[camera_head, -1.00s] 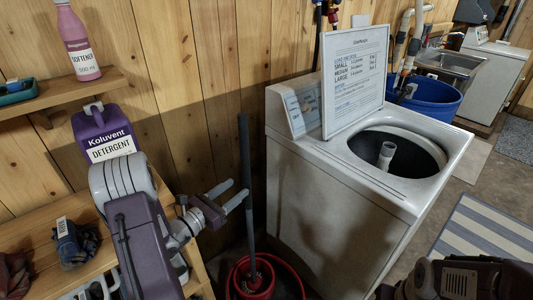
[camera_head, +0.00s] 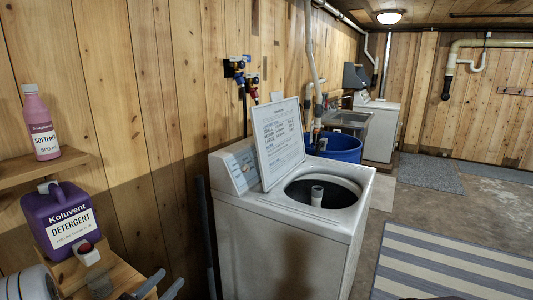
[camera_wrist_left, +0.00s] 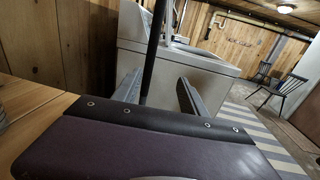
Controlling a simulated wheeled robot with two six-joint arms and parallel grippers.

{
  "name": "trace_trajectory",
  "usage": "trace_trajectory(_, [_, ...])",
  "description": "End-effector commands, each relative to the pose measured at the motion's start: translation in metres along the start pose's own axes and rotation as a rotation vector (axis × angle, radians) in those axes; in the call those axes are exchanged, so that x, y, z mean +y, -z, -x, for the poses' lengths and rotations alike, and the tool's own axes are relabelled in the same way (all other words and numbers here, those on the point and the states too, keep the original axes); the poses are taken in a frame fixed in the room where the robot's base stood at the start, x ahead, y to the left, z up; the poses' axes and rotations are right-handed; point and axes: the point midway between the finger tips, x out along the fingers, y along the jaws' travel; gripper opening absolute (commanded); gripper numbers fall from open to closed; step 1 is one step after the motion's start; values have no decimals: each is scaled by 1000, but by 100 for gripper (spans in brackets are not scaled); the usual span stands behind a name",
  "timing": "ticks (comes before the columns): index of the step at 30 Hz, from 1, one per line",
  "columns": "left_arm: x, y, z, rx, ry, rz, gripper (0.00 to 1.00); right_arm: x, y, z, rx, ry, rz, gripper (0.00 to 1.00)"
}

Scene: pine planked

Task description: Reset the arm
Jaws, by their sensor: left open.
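My left gripper (camera_head: 161,284) shows at the bottom left of the head view, with two grey fingers apart and nothing between them. In the left wrist view the same gripper (camera_wrist_left: 158,92) points toward the washing machine (camera_wrist_left: 178,62), with a dark pole between the fingers in the picture; I cannot tell how far off it is. The right gripper is not clearly seen; only a dark bit of my body shows at the bottom right of the head view.
The washing machine (camera_head: 285,245) stands open, its lid (camera_head: 277,140) raised. A purple detergent jug (camera_head: 62,220) sits on the wooden shelf (camera_head: 125,280) at left, with a pink softener bottle (camera_head: 41,125) above. A blue tub (camera_head: 341,148) stands behind. A striped rug (camera_head: 450,262) covers floor at right.

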Motion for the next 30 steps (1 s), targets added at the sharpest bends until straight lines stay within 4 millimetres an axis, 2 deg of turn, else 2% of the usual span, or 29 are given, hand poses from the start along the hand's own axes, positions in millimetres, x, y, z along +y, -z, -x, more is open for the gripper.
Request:
trace_trajectory(8, [-46, -50, -29, -36, 135, -69, 50, 0, 3, 21, 0, 0, 0, 36])
trace_trajectory(11, [-77, -71, -38, -52, 229, -102, 50, 0, 3, 30, 0, 0, 0, 36])
trace_trajectory(14, [-118, -90, -42, -56, 356, -143, 50, -1, 4, 39, 0, 0, 0, 36])
trace_trajectory(17, [-172, -105, -37, -37, 536, -207, 50, -1, 6, 51, 0, 0, 0, 36])
trace_trajectory(20, [-243, -114, -12, 16, 804, -326, 50, -1, 7, 67, 0, 0, 0, 36])
trace_trajectory(21, [-272, -112, 8, 53, 942, -405, 50, -1, 8, 75, 0, 0, 0, 36])
trace_trajectory(22, [-292, -108, 27, 86, 1056, -481, 50, -2, 9, 81, 0, 0, 0, 36])
trace_trajectory(23, [-308, -101, 49, 123, 1174, -572, 50, -2, 9, 88, 0, 0, 0, 36])
trace_trajectory(24, [-319, -87, 82, 177, 1336, -720, 50, -2, 10, 95, 0, 0, 0, 36])
trace_trajectory(26, [-312, -64, 124, 252, 1541, -970, 50, -2, 11, 103, 0, 0, 0, 36])
trace_trajectory(27, [-295, -48, 142, 296, 1648, -1143, 50, -2, 11, 105, 0, 0, 0, 36])
trace_trajectory(29, [-261, -29, 157, 348, 1766, -1396, 50, -2, 11, 107, 0, 0, 0, 36])
trace_trajectory(30, [-237, -20, 161, 375, 1819, -1546, 50, -2, 11, 106, 0, 0, 0, 36])
